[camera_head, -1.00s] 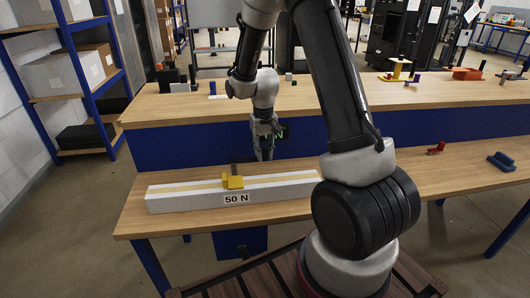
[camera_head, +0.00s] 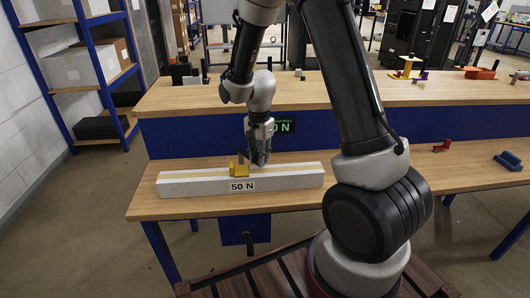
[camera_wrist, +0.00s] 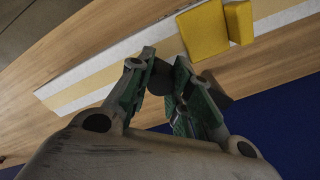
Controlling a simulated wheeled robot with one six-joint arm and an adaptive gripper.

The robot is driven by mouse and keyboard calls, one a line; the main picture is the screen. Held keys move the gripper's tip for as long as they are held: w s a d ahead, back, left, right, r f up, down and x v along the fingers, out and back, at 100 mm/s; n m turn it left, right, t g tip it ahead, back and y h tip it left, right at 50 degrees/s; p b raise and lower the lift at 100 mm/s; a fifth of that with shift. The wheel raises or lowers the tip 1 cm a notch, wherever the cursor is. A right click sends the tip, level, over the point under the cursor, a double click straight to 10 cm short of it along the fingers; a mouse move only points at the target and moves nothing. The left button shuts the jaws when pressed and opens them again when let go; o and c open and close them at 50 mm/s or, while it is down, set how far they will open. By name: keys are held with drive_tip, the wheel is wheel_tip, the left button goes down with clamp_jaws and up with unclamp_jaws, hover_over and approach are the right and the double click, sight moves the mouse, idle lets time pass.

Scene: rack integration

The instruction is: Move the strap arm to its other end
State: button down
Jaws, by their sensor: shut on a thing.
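The yellow strap arm (camera_head: 239,170) sits on top of the long pale beam (camera_head: 205,185), left of the beam's middle. A dark upright grip shows at the strap arm's back. In the wrist view, the yellow block (camera_wrist: 204,30) is at the top, and a dark rounded piece (camera_wrist: 214,86) shows below it by the right finger. My gripper (camera_head: 260,161) is down at the beam, just right of the yellow block. In the wrist view, my gripper (camera_wrist: 166,62) is shut on the dark grip, which the fingers partly hide.
The beam carries a "50 N" label (camera_head: 242,186) and lies on the wooden bench (camera_head: 360,187). A green-lit display (camera_head: 286,126) stands behind. Red (camera_head: 442,146) and blue (camera_head: 507,162) parts lie at the right.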

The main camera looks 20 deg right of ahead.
drive_tip(key=a+m, duration=0.2)
drive_tip(key=shift+s+a+m, duration=0.2)
drive_tip(key=shift+a+m, duration=0.05)
drive_tip(key=shift+m, duration=0.05)
drive_tip(key=shift+w+a+m, duration=0.1)
drive_tip(key=shift+a+m, duration=1.25)
drive_tip(key=shift+m, duration=0.15)
drive_tip(key=c, duration=1.3)
unclamp_jaws()
drive_tip(key=shift+o, duration=0.2)
wheel_tip(320, 180, up, 12)
